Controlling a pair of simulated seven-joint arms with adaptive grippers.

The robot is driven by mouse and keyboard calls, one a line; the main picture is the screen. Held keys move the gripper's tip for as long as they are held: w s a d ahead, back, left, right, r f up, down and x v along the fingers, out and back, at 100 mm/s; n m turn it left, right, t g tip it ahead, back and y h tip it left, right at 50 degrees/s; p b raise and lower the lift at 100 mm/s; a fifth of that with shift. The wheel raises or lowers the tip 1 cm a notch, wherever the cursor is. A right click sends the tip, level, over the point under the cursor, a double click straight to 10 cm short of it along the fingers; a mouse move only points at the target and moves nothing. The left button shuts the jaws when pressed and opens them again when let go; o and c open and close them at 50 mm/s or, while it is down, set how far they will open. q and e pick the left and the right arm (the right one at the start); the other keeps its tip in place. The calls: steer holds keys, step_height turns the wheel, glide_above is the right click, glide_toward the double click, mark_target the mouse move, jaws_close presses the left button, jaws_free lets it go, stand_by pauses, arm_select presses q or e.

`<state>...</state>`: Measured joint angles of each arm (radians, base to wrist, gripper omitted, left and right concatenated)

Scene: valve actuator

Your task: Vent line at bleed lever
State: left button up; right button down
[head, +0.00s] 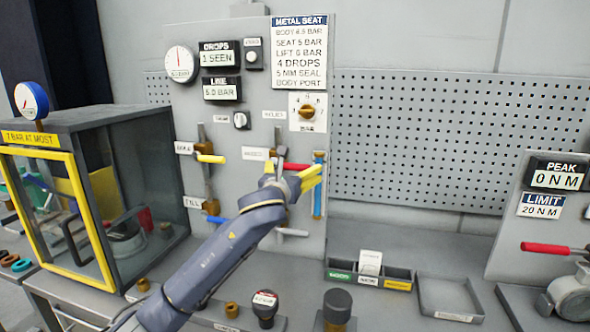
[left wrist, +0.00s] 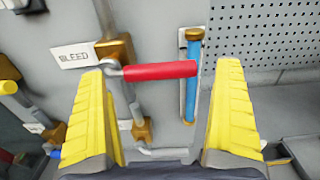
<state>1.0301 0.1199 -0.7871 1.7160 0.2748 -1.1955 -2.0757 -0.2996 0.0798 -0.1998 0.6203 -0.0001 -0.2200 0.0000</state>
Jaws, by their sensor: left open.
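The bleed lever has a red handle (left wrist: 160,70) that lies level and points right from a brass valve (left wrist: 116,50) beside the BLEED label (left wrist: 75,55). In the head view the red handle (head: 294,167) is partly hidden by my left gripper (head: 296,180). My left gripper (left wrist: 160,110) is open, with its yellow fingers either side of the red handle in the wrist view. I cannot tell whether either finger touches it. The LINE display (head: 222,89) reads 5.0 BAR and the DROPS display (head: 220,54) reads 1 SEEN. My right gripper is not in view.
A blue tube (left wrist: 192,75) stands upright just right of the red handle. A yellow lever (head: 210,158), a blue lever (head: 216,219) and a white lever (head: 292,232) are on the same panel. A pegboard (head: 450,140) is at right. An empty tray (head: 450,297) lies on the bench.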

arm_select(q)
steer(key=shift+x, duration=1)
steer(key=c, duration=1.6)
steer(key=shift+c, duration=0.2)
